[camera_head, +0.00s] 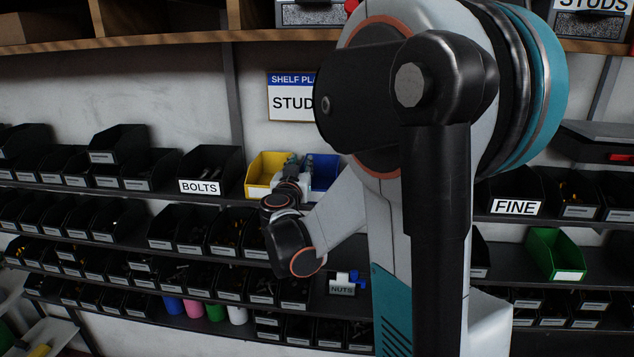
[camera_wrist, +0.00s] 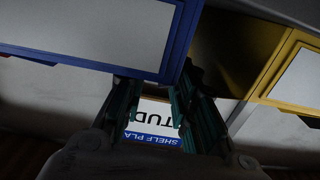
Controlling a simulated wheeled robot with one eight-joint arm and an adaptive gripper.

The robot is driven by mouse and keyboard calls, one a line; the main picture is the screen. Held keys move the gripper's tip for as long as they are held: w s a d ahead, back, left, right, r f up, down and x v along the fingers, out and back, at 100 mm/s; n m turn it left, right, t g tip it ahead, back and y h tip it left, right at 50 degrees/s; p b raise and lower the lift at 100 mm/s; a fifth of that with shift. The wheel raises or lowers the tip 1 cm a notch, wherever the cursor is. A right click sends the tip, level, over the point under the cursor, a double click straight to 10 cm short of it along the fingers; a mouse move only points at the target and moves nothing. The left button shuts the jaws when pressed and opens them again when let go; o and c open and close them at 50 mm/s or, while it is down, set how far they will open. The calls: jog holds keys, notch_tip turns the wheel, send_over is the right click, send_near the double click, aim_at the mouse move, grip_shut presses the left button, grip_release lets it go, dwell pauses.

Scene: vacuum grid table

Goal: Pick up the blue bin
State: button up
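The blue bin (camera_head: 324,171) stands on a shelf, to the right of a yellow bin (camera_head: 265,172), and my gripper and arm hide part of it in the head view. My gripper (camera_head: 299,164) is in front of the bins, near where they meet. In the wrist view the blue bin (camera_wrist: 100,38) fills the upper left with its pale label panel, and the yellow bin (camera_wrist: 270,70) is at the right. My gripper (camera_wrist: 158,82) is open there, its fingers apart with nothing seen held between them. Contact with the blue bin cannot be told.
A black BOLTS bin (camera_head: 211,171) stands left of the yellow bin. A shelf sign (camera_head: 292,96) hangs on the wall behind and above. Lower shelves hold many black bins and a green bin (camera_head: 555,254). My arm covers the area right of the blue bin.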

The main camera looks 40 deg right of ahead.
jog(key=shift+x, duration=1.5)
jog(key=shift+f, duration=0.15)
jog(key=shift+c, duration=0.2)
grip_shut()
